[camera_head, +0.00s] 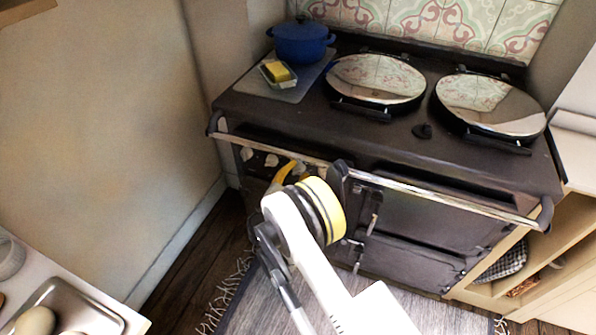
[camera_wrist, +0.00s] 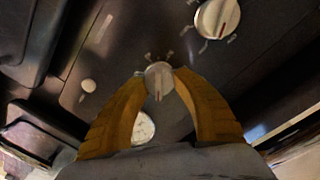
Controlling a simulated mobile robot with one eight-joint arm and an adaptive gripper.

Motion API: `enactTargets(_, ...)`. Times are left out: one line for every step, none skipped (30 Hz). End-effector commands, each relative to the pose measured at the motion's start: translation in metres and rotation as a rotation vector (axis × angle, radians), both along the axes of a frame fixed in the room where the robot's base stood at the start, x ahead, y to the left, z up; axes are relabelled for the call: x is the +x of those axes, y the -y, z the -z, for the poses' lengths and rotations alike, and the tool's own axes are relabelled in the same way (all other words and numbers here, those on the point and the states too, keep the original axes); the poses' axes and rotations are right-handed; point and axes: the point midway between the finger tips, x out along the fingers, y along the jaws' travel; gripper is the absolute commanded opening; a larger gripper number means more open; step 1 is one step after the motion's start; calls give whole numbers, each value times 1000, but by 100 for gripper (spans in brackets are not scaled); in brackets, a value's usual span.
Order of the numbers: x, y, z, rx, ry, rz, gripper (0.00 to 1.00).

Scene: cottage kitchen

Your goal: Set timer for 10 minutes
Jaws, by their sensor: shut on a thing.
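My gripper (camera_wrist: 159,82) has its two yellow fingers closed from both sides on a small pale round knob (camera_wrist: 158,70) on the dark stove front in the wrist view. The knob has a pointer line running down its face and small tick marks around it. I cannot read the marks, so its exact setting is unclear. In the head view, my gripper (camera_head: 284,173) reaches the left part of the stove's front panel, below the rail. My arm partly hides the panel there, and the held knob cannot be made out clearly.
A larger white knob with a red mark (camera_wrist: 217,18) sits up and right of the held one. The stove's rail (camera_head: 400,187) runs above my gripper.

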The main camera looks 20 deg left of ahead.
Motion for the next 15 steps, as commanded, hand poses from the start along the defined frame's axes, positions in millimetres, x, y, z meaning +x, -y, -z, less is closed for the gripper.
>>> enactTargets(1, -1, -1, 3, 1, -3, 4)
enactTargets(1, -1, -1, 5, 2, -3, 4)
enactTargets(1, -1, -1, 7, 2, -3, 4)
enactTargets(1, -1, -1, 8, 2, -3, 4)
enactTargets(1, -1, -1, 9, 2, -3, 4)
enactTargets(1, -1, -1, 9, 2, -3, 4)
enactTargets(1, -1, -1, 9, 2, -3, 4)
enactTargets(1, -1, -1, 9, 2, -3, 4)
enactTargets(1, -1, -1, 8, 2, -3, 4)
enactTargets(1, -1, -1, 8, 2, -3, 4)
enactTargets(1, -1, -1, 8, 2, -3, 4)
enactTargets(1, -1, -1, 8, 2, -3, 4)
enactTargets(1, -1, -1, 8, 2, -3, 4)
enactTargets(1, -1, -1, 8, 2, -3, 43)
enactTargets(1, -1, -1, 8, 2, -3, 56)
